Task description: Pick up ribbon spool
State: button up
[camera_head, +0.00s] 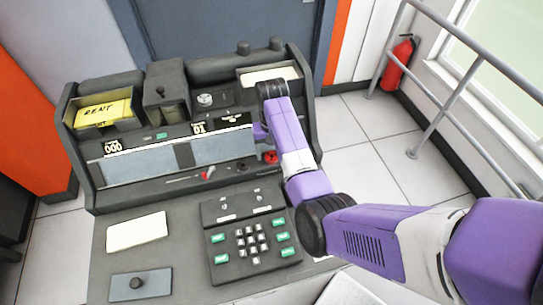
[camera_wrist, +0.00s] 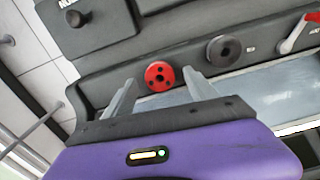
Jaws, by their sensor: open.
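A red disc with dark holes, which looks like the ribbon spool (camera_wrist: 159,76), sits on the dark console face in the wrist view. It also shows in the head view as a small red shape (camera_head: 270,157) beside my arm. My gripper (camera_wrist: 160,84) is open, with one grey finger on each side of the red disc in the picture. Nothing is held. I cannot tell whether the fingers touch the disc or how far they are from it.
A dark round disc (camera_wrist: 224,50) sits right of the red one, near a red-tipped lever (camera_wrist: 300,32). The console has a keypad (camera_head: 251,240), a blank card (camera_head: 136,231) and a yellow card marked RENT (camera_head: 103,112). A metal railing (camera_head: 445,110) stands at the right.

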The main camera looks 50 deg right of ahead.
jog(key=shift+f, duration=0.55)
jog(key=c, duration=1.4)
jog(key=shift+r, duration=0.15)
jog(key=shift+c, duration=0.2)
notch_tip(320, 180, up, 23)
jog(key=p, duration=0.7)
jog(key=shift+f, duration=0.2)
